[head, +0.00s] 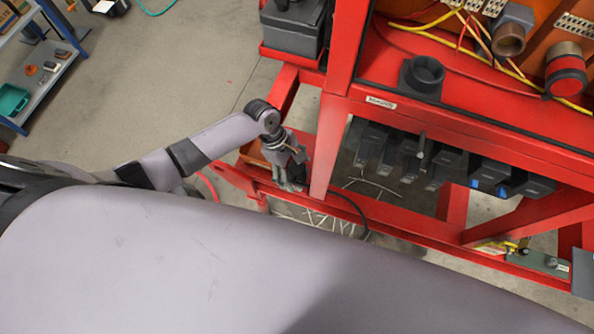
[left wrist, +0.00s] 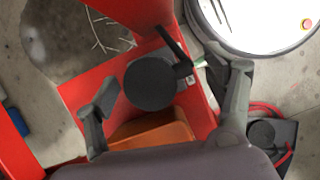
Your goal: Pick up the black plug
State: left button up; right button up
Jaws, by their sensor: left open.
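The black plug (left wrist: 150,83) shows in the left wrist view as a round black disc over a red ledge, with a dark arm-like part reaching up and right from it. My left gripper (left wrist: 172,80) is open, with one finger on each side of the plug and gaps between. In the head view my left gripper (head: 289,182) hangs at the red frame's lower rail, beside an upright post. There the plug is mostly hidden by the gripper and post; a black cable curves away to the right. My right gripper is not in view.
The red skid frame (head: 330,150) has a post close right of my left gripper. An orange-brown bin (left wrist: 155,132) sits beside the plug. Several dark connectors (head: 410,155) hang under the frame. A shelf (head: 50,75) stands far left, with clear floor between.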

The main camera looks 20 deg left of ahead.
pick_arm(q)
jog(key=shift+c, duration=0.4)
jog(key=c, duration=1.3)
jog(key=shift+o, duration=0.2)
jog(key=shift+r, duration=0.2)
notch_tip(320, 180, up, 28)
jog(key=p, duration=0.3)
jog(key=shift+f, duration=0.15)
